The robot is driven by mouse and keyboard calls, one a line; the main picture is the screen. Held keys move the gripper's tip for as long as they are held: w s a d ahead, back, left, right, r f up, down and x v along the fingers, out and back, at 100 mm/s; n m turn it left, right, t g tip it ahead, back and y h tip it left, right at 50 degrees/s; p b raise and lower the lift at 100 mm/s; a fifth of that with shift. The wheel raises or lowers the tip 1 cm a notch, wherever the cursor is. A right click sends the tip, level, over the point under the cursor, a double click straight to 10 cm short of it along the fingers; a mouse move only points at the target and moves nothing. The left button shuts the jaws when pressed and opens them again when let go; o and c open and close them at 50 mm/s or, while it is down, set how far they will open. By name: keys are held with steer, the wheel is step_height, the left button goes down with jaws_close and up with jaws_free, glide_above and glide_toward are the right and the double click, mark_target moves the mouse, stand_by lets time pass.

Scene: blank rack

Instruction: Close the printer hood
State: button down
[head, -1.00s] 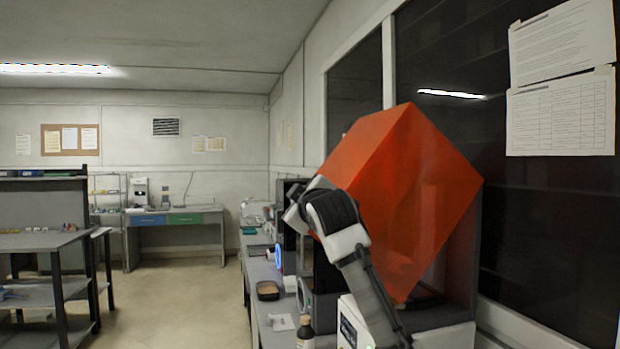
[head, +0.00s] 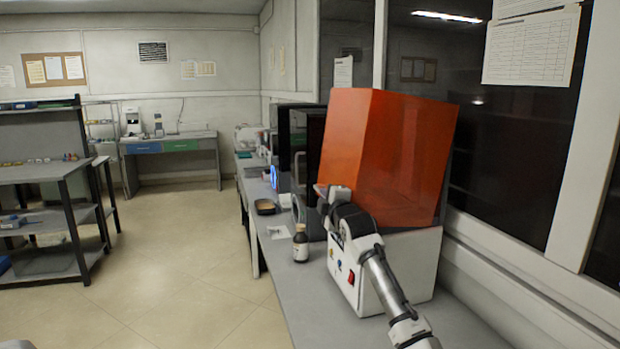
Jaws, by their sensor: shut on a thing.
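The orange printer hood (head: 385,150) sits upright over the white printer base (head: 400,265). Its lower edge appears to meet the top of the base, though my arm hides part of the front seam. My gripper (head: 322,193) is at the lower left front edge of the hood and is shut on it. The fingertips are small and partly hidden by my wrist. A red switch (head: 351,279) shows on the base's front.
The printer stands on a long grey bench (head: 345,335) along the window wall. A brown bottle (head: 301,243) is close to the left of the base. A dark-framed machine (head: 307,150) stands behind.

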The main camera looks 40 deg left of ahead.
steer(key=w+d+f+b, duration=0.1)
steer(key=w+d+f, duration=0.1)
steer(key=f, duration=0.3)
steer(key=shift+w+d, duration=0.25)
steer(key=shift+w, duration=0.55)
steer(key=shift+w+f, duration=0.1)
steer(key=shift+f, duration=0.1)
steer(key=c, duration=1.5)
jaws_free()
steer(key=shift+w+d+f, duration=0.1)
steer(key=shift+d, duration=0.1)
steer(key=shift+b+v, duration=2.2)
steer(key=shift+v, duration=4.65)
steer(key=shift+s, duration=0.2)
